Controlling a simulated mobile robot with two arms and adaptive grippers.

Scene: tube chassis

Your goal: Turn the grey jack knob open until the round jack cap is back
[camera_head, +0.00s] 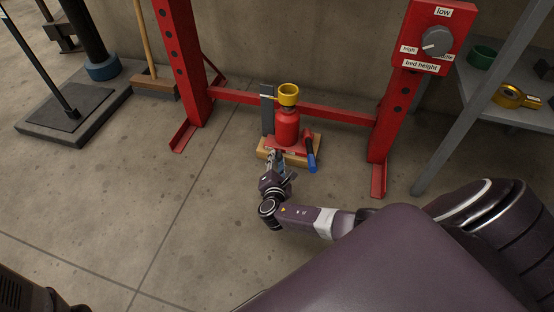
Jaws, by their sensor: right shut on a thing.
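A red bottle jack (287,128) stands upright on a wooden board (306,155) under the red frame. Its round yellow cap (288,92) sits at the top, clear of the frame's crossbar. My right gripper (275,160) reaches in low at the front left of the jack base, shut at the spot of the grey jack knob. The fingers hide the knob, so its turn cannot be seen. My left gripper is not in view.
A blue-tipped lever (312,154) sticks out at the jack's right. A dark grey upright block (267,109) stands behind left. The red frame's posts (184,60) flank the jack. A control box (434,38) with a bed height dial and a grey shelf (510,105) are at right.

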